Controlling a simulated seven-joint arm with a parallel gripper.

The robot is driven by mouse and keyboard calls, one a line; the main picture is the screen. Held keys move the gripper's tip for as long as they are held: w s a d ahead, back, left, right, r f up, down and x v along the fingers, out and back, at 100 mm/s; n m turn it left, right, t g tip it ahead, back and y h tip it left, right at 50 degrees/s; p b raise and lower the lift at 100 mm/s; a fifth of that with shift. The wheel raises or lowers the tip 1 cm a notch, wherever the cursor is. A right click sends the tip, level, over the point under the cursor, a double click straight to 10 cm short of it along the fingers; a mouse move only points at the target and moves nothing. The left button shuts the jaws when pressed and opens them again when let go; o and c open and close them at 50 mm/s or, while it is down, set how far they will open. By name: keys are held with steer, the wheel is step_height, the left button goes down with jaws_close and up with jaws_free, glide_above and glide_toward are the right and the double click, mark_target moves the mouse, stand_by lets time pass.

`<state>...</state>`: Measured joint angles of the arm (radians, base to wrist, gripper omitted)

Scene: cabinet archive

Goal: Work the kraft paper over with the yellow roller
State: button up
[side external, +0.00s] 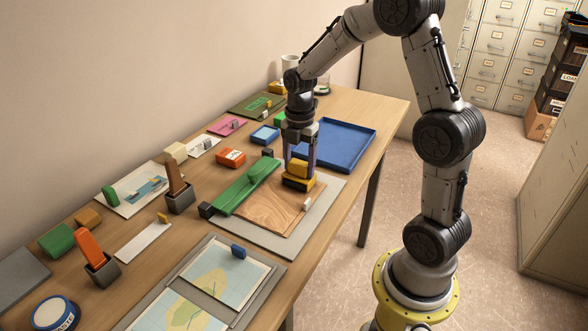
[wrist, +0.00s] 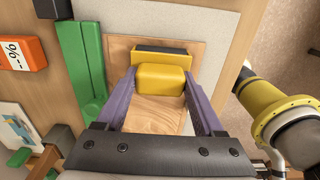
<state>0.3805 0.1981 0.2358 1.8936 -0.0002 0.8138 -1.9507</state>
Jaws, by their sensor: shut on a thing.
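My gripper (side external: 300,164) is shut on the yellow roller (side external: 299,171), a yellow block-shaped grip over a yellow and dark base. In the wrist view the roller (wrist: 161,79) sits between the purple fingers. The kraft paper (side external: 262,207) appears as a brown, wood-grained sheet on a grey mat (side external: 330,187). The roller is over the sheet's far end; I cannot tell whether its base touches. The sheet also shows in the wrist view (wrist: 155,115), partly hidden by the roller and fingers.
A green bar (side external: 246,187) lies along the sheet's left side, with dark blocks at its ends. A small white block (side external: 307,204) is at the sheet's right edge. A blue tray (side external: 350,142) lies beyond. Maps, stamps and holders crowd the table's left.

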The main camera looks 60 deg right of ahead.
steer(key=shift+w+a, duration=0.25)
steer(key=shift+w, duration=0.5)
steer(key=shift+a, duration=6.45)
steer(key=shift+w, duration=0.2)
steer(key=shift+w+d, duration=0.4)
steer(key=shift+d+r, duration=0.1)
steer(key=shift+d, duration=6.25)
steer(key=shift+a+r, duration=0.1)
steer(key=shift+r, duration=3.9)
